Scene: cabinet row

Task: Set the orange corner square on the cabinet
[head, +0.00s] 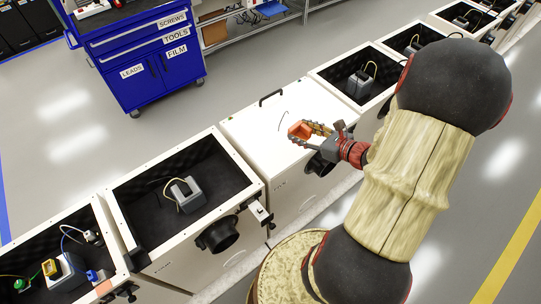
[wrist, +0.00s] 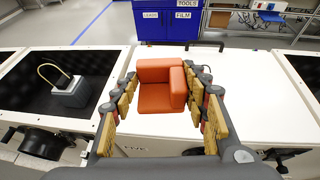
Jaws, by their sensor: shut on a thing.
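The orange corner square (head: 298,130) is a small L-shaped block with a flat base and raised sides. My gripper (head: 307,133) is shut on it, with the jointed fingers on its left and right sides in the wrist view, where the square (wrist: 158,97) faces the camera. The white closed cabinet (head: 252,118) lies under it, and its flat top also shows in the wrist view (wrist: 205,70). The square is over the right part of this top in the head view. I cannot tell whether it touches the top.
Open black-lined cabinets with devices inside stand on both sides, such as a grey box with a yellow cable (head: 183,194) at left and another (head: 361,83) at right. A black handle (head: 270,97) sits at the far edge. A blue tool cart (head: 140,55) stands behind. The white top's left part is clear.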

